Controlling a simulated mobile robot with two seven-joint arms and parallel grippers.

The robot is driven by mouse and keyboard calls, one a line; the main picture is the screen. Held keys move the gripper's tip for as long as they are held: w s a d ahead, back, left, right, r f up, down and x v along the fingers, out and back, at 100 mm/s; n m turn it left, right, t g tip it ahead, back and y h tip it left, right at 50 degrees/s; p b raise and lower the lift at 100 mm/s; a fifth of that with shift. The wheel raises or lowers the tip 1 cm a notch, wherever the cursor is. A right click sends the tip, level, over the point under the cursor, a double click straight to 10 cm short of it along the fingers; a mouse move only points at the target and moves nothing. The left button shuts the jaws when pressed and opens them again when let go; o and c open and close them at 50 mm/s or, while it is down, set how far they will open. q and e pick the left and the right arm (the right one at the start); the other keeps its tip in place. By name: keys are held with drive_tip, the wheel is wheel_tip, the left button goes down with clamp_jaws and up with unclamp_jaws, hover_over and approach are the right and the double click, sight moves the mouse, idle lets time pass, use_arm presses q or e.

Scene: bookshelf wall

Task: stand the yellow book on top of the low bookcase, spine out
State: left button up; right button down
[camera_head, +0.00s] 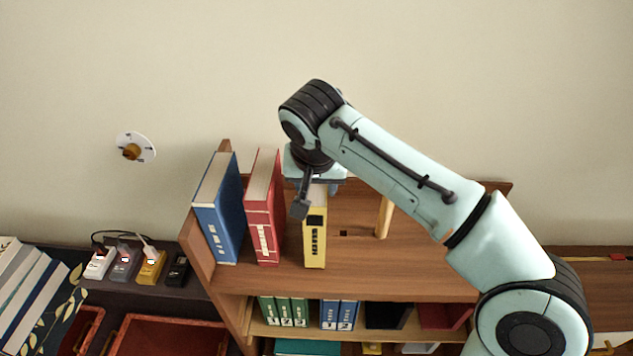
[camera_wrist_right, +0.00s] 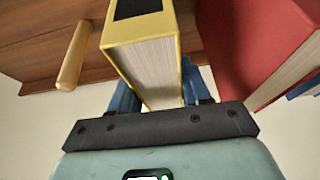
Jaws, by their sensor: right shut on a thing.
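The yellow book (camera_head: 315,238) is upright over the top of the low bookcase (camera_head: 400,262), its labelled spine facing out to the front. I cannot tell for sure whether its lower edge touches the wood. My right gripper (camera_head: 316,184) is above and behind it, shut on the book, with the fingers mostly hidden in the head view. In the right wrist view the yellow book (camera_wrist_right: 150,65) sits between the blue fingers of the gripper (camera_wrist_right: 158,92), page edges towards the camera. My left gripper is not in view.
A red book (camera_head: 264,215) and a blue book (camera_head: 222,215) stand to the left, with a gap beside the yellow one. A wooden peg (camera_head: 384,216) stands to the right. Chargers (camera_head: 150,268) sit on a dark surface at left.

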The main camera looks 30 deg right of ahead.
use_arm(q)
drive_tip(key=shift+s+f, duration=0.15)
use_arm(e)
drive_tip(key=shift+f, duration=0.15)
drive_tip(key=shift+c, duration=2.2)
unclamp_jaws()
drive_tip(key=shift+f, duration=0.15)
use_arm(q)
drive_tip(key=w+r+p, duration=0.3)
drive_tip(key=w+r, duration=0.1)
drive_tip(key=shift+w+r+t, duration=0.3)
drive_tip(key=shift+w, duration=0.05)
use_arm(e)
drive_tip(key=v, duration=1.3)
drive_tip(key=shift+r, duration=0.35)
drive_tip(key=shift+s, duration=0.1)
drive_tip(key=shift+a, duration=0.1)
